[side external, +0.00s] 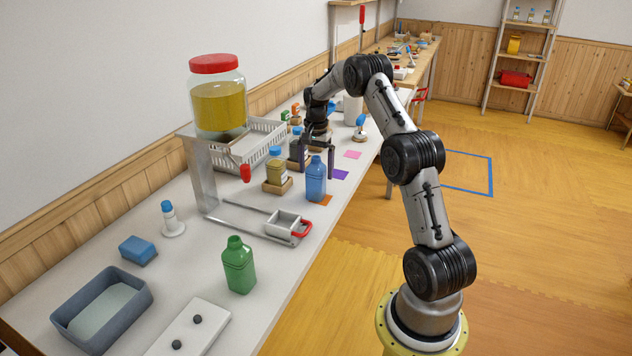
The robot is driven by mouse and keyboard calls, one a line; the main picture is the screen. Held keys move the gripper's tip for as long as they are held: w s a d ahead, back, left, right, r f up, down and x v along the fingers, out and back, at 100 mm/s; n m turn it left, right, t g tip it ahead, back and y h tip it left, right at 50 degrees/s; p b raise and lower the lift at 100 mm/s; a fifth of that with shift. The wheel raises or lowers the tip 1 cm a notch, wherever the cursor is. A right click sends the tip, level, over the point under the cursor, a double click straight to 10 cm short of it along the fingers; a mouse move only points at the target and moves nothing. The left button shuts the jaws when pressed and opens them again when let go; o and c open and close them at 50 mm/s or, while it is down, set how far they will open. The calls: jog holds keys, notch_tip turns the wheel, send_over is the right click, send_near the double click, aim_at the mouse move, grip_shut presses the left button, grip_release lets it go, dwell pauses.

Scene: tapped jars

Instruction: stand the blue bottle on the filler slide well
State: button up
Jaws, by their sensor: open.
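The blue bottle (316,184) stands upright on the white bench, close to an orange square (326,200). My gripper (318,160) is open, fingers pointing down, at the bottle's upper part in the picture. I cannot tell whether the fingers are around the bottle or just behind it. The filler slide's well (284,222) is a small grey tray with a red handle (301,229); it looks empty and sits out in front of the stand, left of and nearer than the bottle. A big red-lidded jar (219,105) of yellow liquid stands above, with a red tap (246,172).
A green bottle (238,264) stands nearer on the bench. A jar with a blue lid (276,172) on a wooden block is close left of the blue bottle. A grey basin (103,308), a blue sponge (138,250) and a white plate with two knobs (190,330) lie near the front.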

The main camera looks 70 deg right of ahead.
jog(key=shift+f, duration=0.25)
jog(key=c, duration=1.5)
jog(key=shift+r, duration=0.1)
jog(key=shift+c, duration=0.2)
jog(key=shift+r, duration=0.1)
